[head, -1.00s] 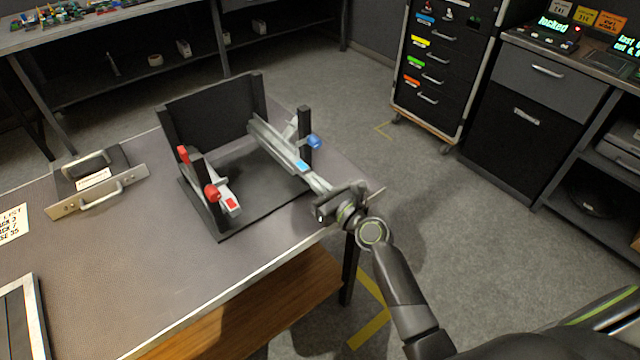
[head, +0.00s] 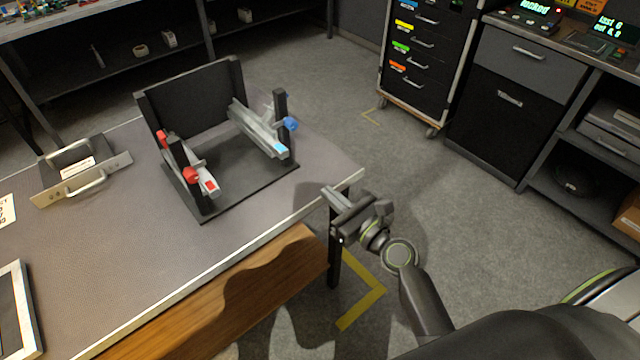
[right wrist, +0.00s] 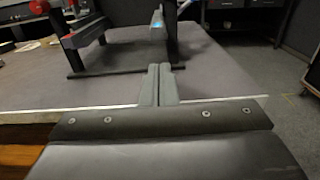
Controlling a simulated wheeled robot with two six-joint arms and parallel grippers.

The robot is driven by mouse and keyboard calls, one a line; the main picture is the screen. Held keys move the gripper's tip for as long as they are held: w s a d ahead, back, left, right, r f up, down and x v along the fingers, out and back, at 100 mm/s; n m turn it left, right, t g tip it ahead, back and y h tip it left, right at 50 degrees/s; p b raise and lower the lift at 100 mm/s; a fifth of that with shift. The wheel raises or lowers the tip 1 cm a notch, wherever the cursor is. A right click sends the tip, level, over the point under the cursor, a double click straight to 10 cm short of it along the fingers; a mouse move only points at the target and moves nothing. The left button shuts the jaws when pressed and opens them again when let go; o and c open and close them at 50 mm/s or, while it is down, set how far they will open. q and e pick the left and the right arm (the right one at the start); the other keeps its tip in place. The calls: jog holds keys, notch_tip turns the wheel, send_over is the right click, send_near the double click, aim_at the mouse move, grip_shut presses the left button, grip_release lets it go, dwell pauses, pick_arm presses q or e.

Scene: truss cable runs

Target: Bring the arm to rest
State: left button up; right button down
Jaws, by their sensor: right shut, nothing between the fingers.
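My right gripper (head: 332,197) is shut and empty, held just off the table's front right corner. Its closed fingers (right wrist: 158,84) also show in the right wrist view, pointing toward the black rack. The black rack (head: 240,185) stands on the table (head: 110,250), with a back panel and two grey rails. The right rail (head: 257,130) has a blue tip and a blue knob (head: 291,124) beside it. The left rail (head: 207,182) has a red tip and red knobs. My gripper is apart from the rack. My left gripper is not in view.
A grey panel with a handle (head: 82,178) lies on the table's left. A framed tray (head: 18,310) is at the front left. A drawer cart (head: 430,60) and a dark cabinet (head: 515,100) stand across the floor. The floor right of the table is clear.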

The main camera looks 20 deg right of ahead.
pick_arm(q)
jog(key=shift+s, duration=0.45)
